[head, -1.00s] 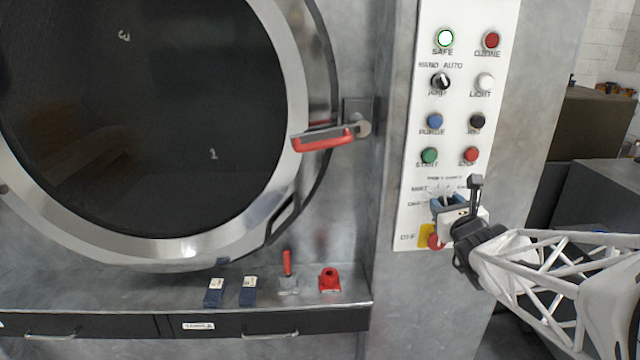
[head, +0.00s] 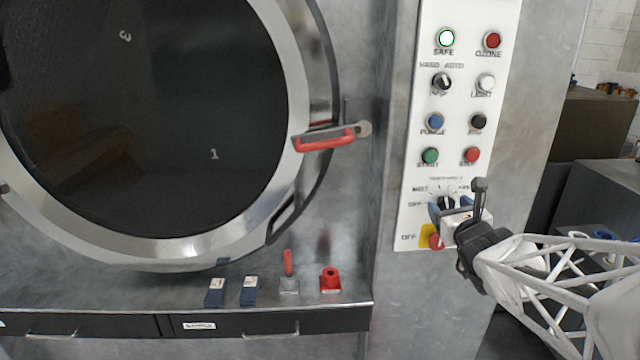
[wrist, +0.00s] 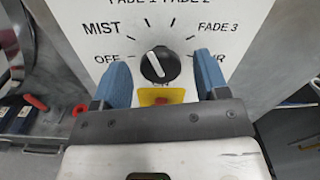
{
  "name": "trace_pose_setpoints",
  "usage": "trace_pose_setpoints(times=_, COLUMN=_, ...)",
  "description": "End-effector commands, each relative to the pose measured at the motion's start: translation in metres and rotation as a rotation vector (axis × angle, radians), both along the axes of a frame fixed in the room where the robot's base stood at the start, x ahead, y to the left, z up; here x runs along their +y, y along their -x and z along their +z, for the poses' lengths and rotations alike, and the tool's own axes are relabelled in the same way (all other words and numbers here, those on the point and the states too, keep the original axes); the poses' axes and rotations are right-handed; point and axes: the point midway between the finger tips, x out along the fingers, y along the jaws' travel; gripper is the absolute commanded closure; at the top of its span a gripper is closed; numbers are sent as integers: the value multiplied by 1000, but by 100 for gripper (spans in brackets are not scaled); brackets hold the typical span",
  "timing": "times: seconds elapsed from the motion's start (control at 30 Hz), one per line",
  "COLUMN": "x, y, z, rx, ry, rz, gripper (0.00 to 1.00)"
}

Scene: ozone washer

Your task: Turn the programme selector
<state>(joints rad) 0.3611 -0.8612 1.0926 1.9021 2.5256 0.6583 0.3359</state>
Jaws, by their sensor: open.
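The programme selector (wrist: 160,65) is a round black knob with a white pointer line on the white control panel. In the wrist view the line leans a little left of upright, its upper end between MIST and the FADE labels. My gripper (head: 450,208) is open at the lower part of the panel in the head view. In the wrist view its two blue fingers stand to the left and right of the knob, with a gap on each side. In the head view the selector (head: 446,202) is partly hidden by the gripper.
A red button on a yellow plate (head: 428,233) sits just below the selector, close to my gripper. Several buttons and a pump switch (head: 441,81) lie above it. The door handle (head: 325,141) and a shelf (head: 130,292) with small items are to the left.

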Motion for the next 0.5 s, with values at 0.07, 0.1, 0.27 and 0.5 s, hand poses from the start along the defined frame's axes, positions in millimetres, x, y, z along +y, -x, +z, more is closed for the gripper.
trace_pose_setpoints(times=0.07, x=0, y=8, z=1, rx=-1, ry=1, rz=-1, gripper=32)
trace_pose_setpoints(times=0.1, x=0, y=13, z=1, rx=-1, ry=1, rz=-1, gripper=32)
trace_pose_setpoints(times=0.27, x=0, y=34, z=0, rx=-1, ry=1, rz=-1, gripper=32)
trace_pose_setpoints(times=0.5, x=0, y=59, z=0, rx=0, ry=1, rz=-1, gripper=32)
